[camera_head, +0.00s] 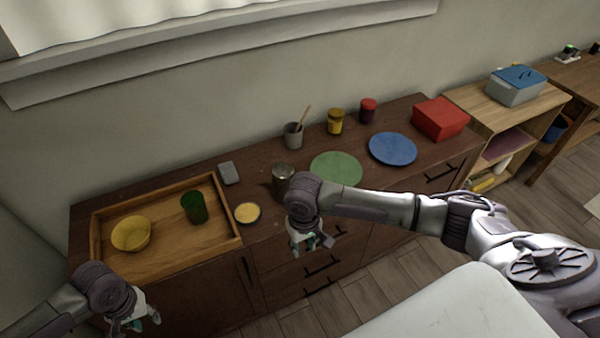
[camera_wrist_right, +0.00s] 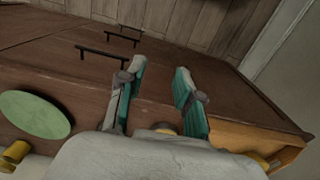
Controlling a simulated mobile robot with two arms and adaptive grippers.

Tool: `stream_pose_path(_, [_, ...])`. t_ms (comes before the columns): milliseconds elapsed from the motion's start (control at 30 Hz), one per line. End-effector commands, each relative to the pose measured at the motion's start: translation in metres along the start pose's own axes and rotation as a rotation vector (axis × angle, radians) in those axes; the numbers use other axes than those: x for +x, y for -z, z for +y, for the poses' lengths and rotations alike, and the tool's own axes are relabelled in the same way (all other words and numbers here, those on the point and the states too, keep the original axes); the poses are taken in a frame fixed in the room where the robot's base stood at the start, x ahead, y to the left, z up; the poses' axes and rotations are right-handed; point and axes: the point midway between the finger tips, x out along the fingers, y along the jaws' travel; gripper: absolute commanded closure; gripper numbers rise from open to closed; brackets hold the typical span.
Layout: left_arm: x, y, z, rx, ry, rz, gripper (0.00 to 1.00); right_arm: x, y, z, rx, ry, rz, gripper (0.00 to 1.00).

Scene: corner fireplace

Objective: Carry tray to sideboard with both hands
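The wooden tray (camera_head: 189,258) sits on the left end of the dark sideboard (camera_head: 268,238). It holds a yellow bowl (camera_head: 131,234) and a green cup (camera_head: 194,207). My left gripper (camera_head: 140,321) is in front of the tray's left part, apart from it; its finger gap is too small to judge. My right gripper (camera_head: 318,242) is over the front of the sideboard, right of the tray, and nothing is in it. In the right wrist view its teal fingers (camera_wrist_right: 158,92) are spread apart, and the tray's edge (camera_wrist_right: 254,140) shows to the right.
A small bowl of yellow food (camera_head: 247,213), a metal canister (camera_head: 283,178), a green plate (camera_head: 336,169) and a blue plate (camera_head: 393,149) stand right of the tray. Jars, a grey cup (camera_head: 293,136) and a red box (camera_head: 440,118) are further back. A lower wooden shelf (camera_head: 492,112) adjoins on the right.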

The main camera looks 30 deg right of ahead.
Motion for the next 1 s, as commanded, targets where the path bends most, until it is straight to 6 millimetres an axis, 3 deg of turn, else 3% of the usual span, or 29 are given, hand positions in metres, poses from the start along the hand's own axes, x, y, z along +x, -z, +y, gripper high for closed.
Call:
stream_pose_path(200, [0.000,0.000,0.000,0.000,0.000,0.000,0.65,-0.049,0.003,-0.002,-0.001,0.002,0.005,0.65])
stream_pose_path(400, [0.000,0.000,0.000,0.000,0.000,0.000,0.65,-0.080,0.005,-0.002,0.000,0.002,0.004,0.65])
stream_pose_path(600, [0.000,0.000,0.000,0.000,0.000,0.000,0.65,-0.091,0.005,-0.002,0.001,0.001,0.003,0.65])
stream_pose_path(1000, [0.000,0.000,0.000,0.000,0.000,0.000,0.65,-0.091,0.005,-0.002,0.001,0.001,0.002,0.65])
